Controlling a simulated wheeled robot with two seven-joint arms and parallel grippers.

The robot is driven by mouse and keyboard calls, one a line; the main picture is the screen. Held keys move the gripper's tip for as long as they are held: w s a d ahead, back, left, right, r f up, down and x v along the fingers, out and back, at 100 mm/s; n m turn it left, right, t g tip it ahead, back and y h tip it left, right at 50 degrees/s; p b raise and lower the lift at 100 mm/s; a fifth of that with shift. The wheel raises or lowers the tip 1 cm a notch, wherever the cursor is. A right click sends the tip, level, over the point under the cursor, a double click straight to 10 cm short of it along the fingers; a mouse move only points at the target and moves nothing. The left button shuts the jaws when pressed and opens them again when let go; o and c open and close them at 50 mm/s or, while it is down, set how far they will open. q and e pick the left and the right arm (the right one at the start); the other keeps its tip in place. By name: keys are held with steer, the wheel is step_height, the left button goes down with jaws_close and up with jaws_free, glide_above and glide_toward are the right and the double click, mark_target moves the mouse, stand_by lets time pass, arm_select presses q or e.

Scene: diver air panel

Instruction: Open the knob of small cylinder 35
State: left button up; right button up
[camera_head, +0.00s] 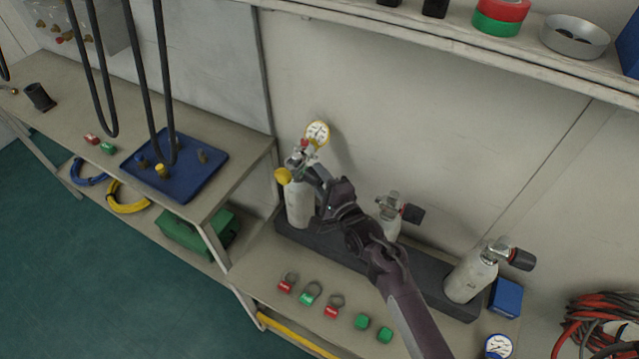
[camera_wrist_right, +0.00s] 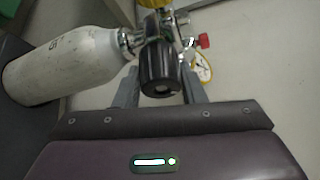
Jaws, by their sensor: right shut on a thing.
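A small white cylinder (camera_head: 299,205) stands at the left end of a dark rack, with a yellow cap (camera_head: 282,175) and a gauge (camera_head: 317,132) on its valve. In the right wrist view the cylinder (camera_wrist_right: 70,65) carries a faint mark that I cannot read for certain. Its black knob (camera_wrist_right: 160,72) sits between the fingers of my right gripper (camera_wrist_right: 160,90), which is shut on it. In the head view my right gripper (camera_head: 322,182) reaches the valve from the right and hides the knob. My left gripper is not in view.
Two more white cylinders stand in the dark rack (camera_head: 430,276), the middle one (camera_head: 389,222) partly behind my right arm, the other (camera_head: 470,275) at the right. Several tagged rings and green caps (camera_head: 361,321) lie in front. A shelf (camera_head: 440,32) runs above.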

steer(key=n+b, duration=0.1)
steer(key=n+t+b, duration=0.1)
steer(key=n+b, duration=0.1)
steer(key=shift+f+y, duration=0.3)
steer(key=n+y+b, duration=0.1)
steer(key=n+b, duration=0.1)
steer(key=n+t+b, duration=0.1)
steer(key=n+b, duration=0.1)
steer(key=n, duration=0.1)
steer(key=shift+t+y, duration=0.3)
steer(key=shift+y, duration=0.1)
steer(key=n+y+b, duration=0.1)
steer(key=n+b, duration=0.1)
steer(key=n, duration=0.1)
steer(key=shift+r+n+y+b, duration=0.1)
steer(key=shift+n+y+b, duration=0.3)
steer(key=shift+r+n+y+b, duration=0.1)
steer(key=shift+n+y+b, duration=0.4)
steer(key=shift+n, duration=0.5)
steer(key=o, duration=1)
steer(key=shift+r, duration=0.1)
